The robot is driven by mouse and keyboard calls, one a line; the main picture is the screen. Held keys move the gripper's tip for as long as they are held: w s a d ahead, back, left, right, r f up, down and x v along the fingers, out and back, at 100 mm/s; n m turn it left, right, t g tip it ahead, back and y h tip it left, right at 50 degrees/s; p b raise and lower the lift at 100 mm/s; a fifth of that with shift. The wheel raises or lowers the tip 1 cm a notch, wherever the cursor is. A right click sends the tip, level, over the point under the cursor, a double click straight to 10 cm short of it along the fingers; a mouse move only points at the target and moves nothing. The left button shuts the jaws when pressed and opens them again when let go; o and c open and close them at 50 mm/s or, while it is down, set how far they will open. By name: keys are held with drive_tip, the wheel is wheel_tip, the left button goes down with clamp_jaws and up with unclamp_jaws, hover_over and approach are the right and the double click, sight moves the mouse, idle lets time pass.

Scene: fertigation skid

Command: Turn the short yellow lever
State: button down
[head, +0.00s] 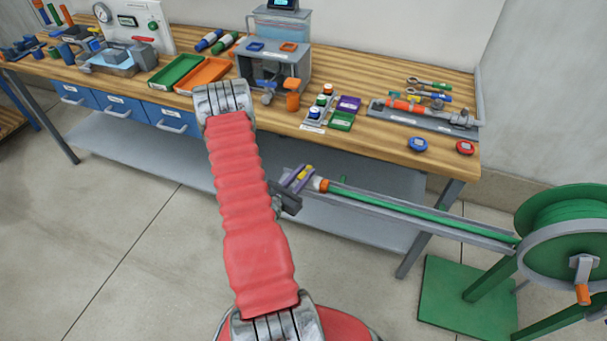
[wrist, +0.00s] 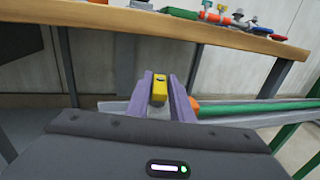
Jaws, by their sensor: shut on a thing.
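The short yellow lever (wrist: 159,90) stands between the two purple fingers of my gripper (wrist: 161,78) in the wrist view. The fingers are shut on it from both sides, and its top shows between them. In the head view the lever (head: 305,173) is a small yellow patch between the purple fingers of my gripper (head: 300,178). It sits at the left end of the green hose (head: 400,205), beside an orange collar (head: 320,184). The lever's base is hidden behind the fingers and the gripper body.
The hose lies in a grey trough (head: 465,236) running to a green reel (head: 560,222) on the right. A wooden workbench (head: 375,150) with tools and trays stands behind the gripper. Its front edge is close above the lever. Open floor (head: 120,240) lies to the left.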

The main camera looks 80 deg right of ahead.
drive_tip(key=shift+s+n+t+h, duration=0.2)
drive_tip(key=shift+n+t, duration=0.4)
drive_tip(key=shift+t, duration=0.3)
drive_tip(key=shift+s+n+t+h, duration=0.1)
drive_tip(key=shift+n+t+h, duration=0.1)
drive_tip(key=shift+n+t, duration=0.55)
drive_tip(key=shift+w+t, duration=0.1)
drive_tip(key=shift+t, duration=0.55)
drive_tip(key=c, duration=1.7)
unclamp_jaws()
drive_tip(key=shift+a, duration=0.1)
drive_tip(key=shift+w+a, duration=0.15)
drive_tip(key=shift+a, duration=1.85)
drive_tip(key=shift+w+a, duration=0.15)
drive_tip(key=shift+a, duration=1.8)
drive_tip(key=shift+w+a, duration=0.15)
drive_tip(key=shift+a, duration=1.85)
drive_tip(key=shift+f, duration=0.1)
